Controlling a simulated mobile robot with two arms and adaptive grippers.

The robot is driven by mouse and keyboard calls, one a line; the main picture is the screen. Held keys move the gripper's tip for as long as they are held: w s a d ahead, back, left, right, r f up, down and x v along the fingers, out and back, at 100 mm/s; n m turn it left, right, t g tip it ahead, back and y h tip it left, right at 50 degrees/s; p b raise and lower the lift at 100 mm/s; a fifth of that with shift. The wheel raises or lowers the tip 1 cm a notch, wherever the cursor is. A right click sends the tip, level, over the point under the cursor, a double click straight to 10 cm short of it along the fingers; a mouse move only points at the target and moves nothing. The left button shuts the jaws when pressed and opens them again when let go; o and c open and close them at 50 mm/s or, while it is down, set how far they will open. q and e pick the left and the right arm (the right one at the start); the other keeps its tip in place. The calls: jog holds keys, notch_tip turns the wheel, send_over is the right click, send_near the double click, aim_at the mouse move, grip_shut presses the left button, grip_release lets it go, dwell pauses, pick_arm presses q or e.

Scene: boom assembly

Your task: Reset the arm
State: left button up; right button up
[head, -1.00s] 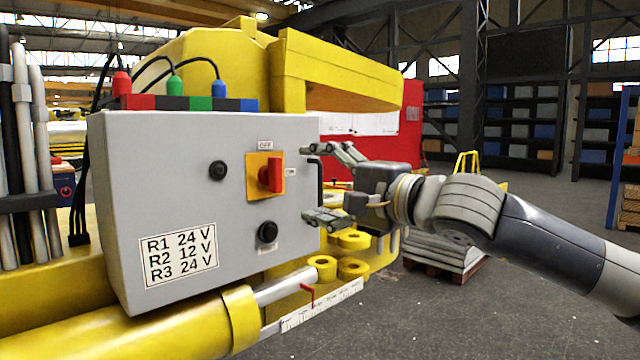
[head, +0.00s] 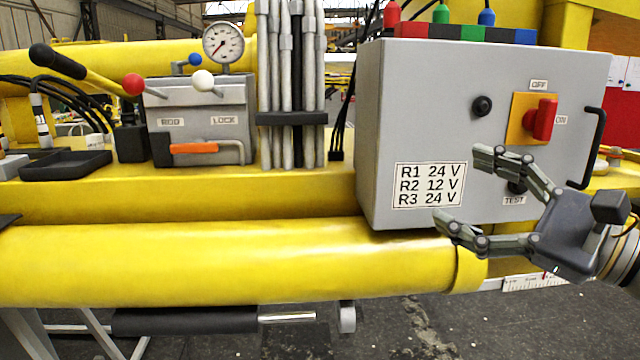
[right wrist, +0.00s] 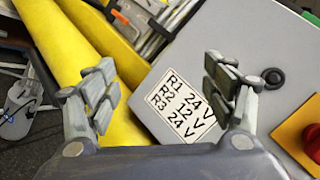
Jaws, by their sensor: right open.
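My right gripper (head: 466,187) is open and empty in front of the lower right part of the grey control box (head: 420,120). Its fingers point left and partly cover the black TEST button (head: 516,187). In the right wrist view the open fingers (right wrist: 158,85) frame the R1/R2/R3 voltage label (right wrist: 180,105). A red rotary switch (head: 544,119) on an orange plate sits between OFF and ON marks. Left of the box is a grey lever block (head: 205,125) marked ROD and LOCK, with red, white and blue knobs and an orange handle (head: 207,148). My left gripper is out of view.
A yellow boom cylinder (head: 220,262) runs along the front below the box. Grey and black hoses (head: 292,90) stand between lever block and box. A pressure gauge (head: 223,44) and a black-gripped lever (head: 58,62) rise at left. A black tray (head: 66,165) lies far left.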

jog(key=w+d+f+n+t+h, duration=0.1)
jog(key=d+f+n+t+h, duration=0.3)
jog(key=n, duration=0.8)
jog(key=w+d+f+n+t+h, duration=0.15)
jog(key=f+n+h, duration=0.45)
jog(key=n, duration=0.6)
jog(key=d+f+n+t+h, duration=0.25)
jog(key=f+n+h, duration=0.25)
jog(key=n, duration=0.7)
jog(key=s+d+f+m+g+h, duration=0.15)
jog(key=f+m+g, duration=0.3)
jog(key=f, duration=0.45)
jog(key=s+d+f+m+g+h, duration=0.1)
jog(key=s+f+m+g, duration=0.3)
jog(key=f, duration=0.5)
jog(key=s+a+f+m+g+y, duration=0.25)
jog(key=s+a+f+g, duration=0.25)
jog(key=s+f, duration=0.55)
jog(key=s+a+f+m+g+y, duration=0.2)
jog(key=s+a+f+m+g, duration=0.3)
jog(key=s+f, duration=0.6)
notch_tip(320, 180, down, 26)
jog(key=n+g, duration=0.1)
jog(key=g, duration=0.1)
jog(key=s+d+f, duration=0.3)
jog(key=s+f, duration=1.2)
jog(key=s, duration=0.2)
jog(key=shift+f+g, duration=0.15)
jog(key=shift+g, duration=0.3)
